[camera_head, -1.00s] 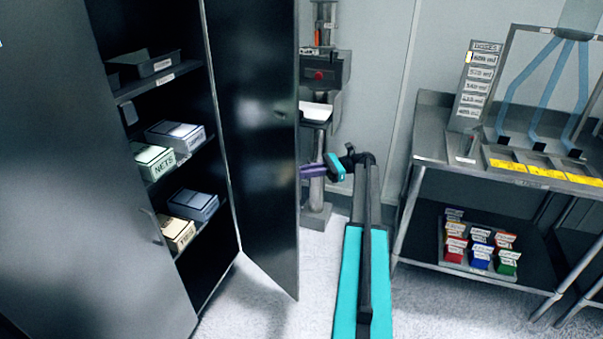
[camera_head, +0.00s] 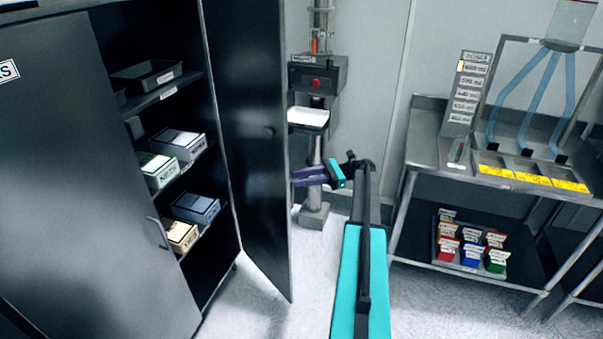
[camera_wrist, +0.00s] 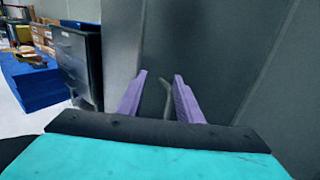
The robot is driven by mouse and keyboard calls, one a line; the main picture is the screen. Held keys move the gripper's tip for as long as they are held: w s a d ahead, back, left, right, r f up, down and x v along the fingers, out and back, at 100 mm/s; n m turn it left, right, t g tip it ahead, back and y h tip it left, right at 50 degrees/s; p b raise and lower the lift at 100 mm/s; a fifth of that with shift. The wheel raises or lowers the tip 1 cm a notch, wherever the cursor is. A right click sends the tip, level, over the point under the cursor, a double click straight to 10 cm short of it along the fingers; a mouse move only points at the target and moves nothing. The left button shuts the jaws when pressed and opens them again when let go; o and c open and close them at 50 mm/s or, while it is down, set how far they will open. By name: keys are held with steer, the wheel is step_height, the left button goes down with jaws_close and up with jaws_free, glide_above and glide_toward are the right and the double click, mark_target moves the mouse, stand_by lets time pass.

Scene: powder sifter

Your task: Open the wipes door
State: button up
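A dark two-door cabinet stands at left in the head view. Its left door (camera_head: 75,170) is shut, with a bar handle (camera_head: 160,232) and a cut-off label ending in "S" (camera_head: 8,70). Its right door (camera_head: 262,160) stands wide open. My gripper (camera_head: 305,177) is beside the right door's free edge; the door appears to hide its fingertips. In the wrist view, the two purple fingers (camera_wrist: 158,98) are apart, facing a grey panel (camera_wrist: 205,50). A thin grey handle-like bar (camera_wrist: 168,100) shows between them; I cannot tell whether they touch it. No full "wipes" label is readable.
Shelves hold labelled boxes (camera_head: 180,144) and a dark tray (camera_head: 147,75). A stand with a red button (camera_head: 316,83) is behind my gripper. A metal table (camera_head: 425,150) with small coloured boxes on its lower shelf is at right. Floor (camera_head: 258,305) before the cabinet is clear.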

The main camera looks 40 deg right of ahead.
mark_target(287, 188)
steer(key=shift+s+a+f+p, duration=0.15)
steer(key=shift+s+p, duration=0.25)
steer(key=shift+p, duration=0.65)
steer(key=shift+s+a+p, duration=0.2)
steer(key=shift+s+p, duration=0.15)
steer(key=shift+p, duration=0.7)
steer(key=shift+s+a+f+p, duration=0.15)
steer(key=shift+s+p, duration=0.25)
steer(key=shift+p, duration=0.65)
steer(key=shift+a+r+p, duration=0.1)
steer(key=shift+r+p, duration=0.1)
steer(key=shift+p, duration=0.1)
steer(key=s+a+p, duration=0.1)
steer(key=p, duration=0.2)
steer(key=shift+s+r+p, duration=0.2)
steer(key=shift+p, duration=0.1)
steer(key=s+a+p, duration=0.3)
steer(key=s+p, duration=0.2)
steer(key=shift+a, duration=0.25)
steer(key=shift+r, duration=0.1)
